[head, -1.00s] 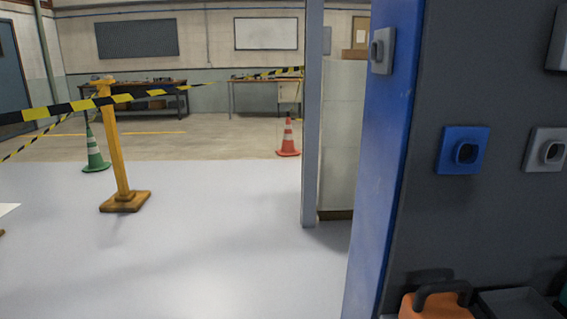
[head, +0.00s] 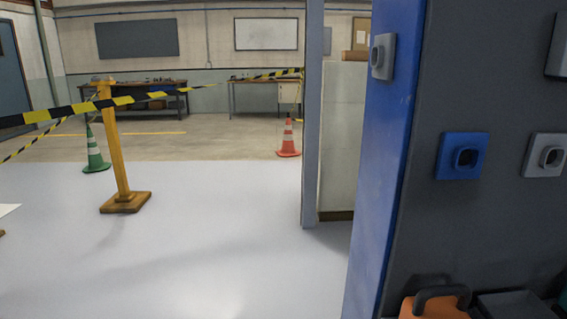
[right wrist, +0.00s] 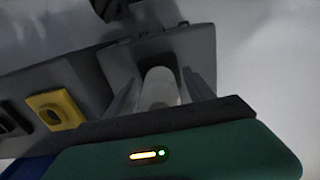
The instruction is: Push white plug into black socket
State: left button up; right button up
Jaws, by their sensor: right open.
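In the right wrist view, my right gripper (right wrist: 160,88) is open, with one finger on each side of a white rounded piece (right wrist: 160,84). This piece looks like the white plug, in front of a grey block; I cannot tell whether the fingers touch it. A dark socket (right wrist: 7,122), possibly the black socket, is partly cut off at the left edge of that view. Neither gripper shows in the head view, and I see no clear black socket there. My left gripper is not in view.
A yellow socket (right wrist: 56,109) sits on the grey panel. In the head view, a blue socket (head: 461,155) and a grey socket (head: 544,155) are on the dark wall; another (head: 382,57) is on the blue column. An orange toolbox (head: 432,307) is below.

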grip_shut()
dwell(0.4)
jog(key=shift+r, duration=0.1)
jog(key=shift+r+p, duration=2.8)
jog(key=shift+r, duration=0.15)
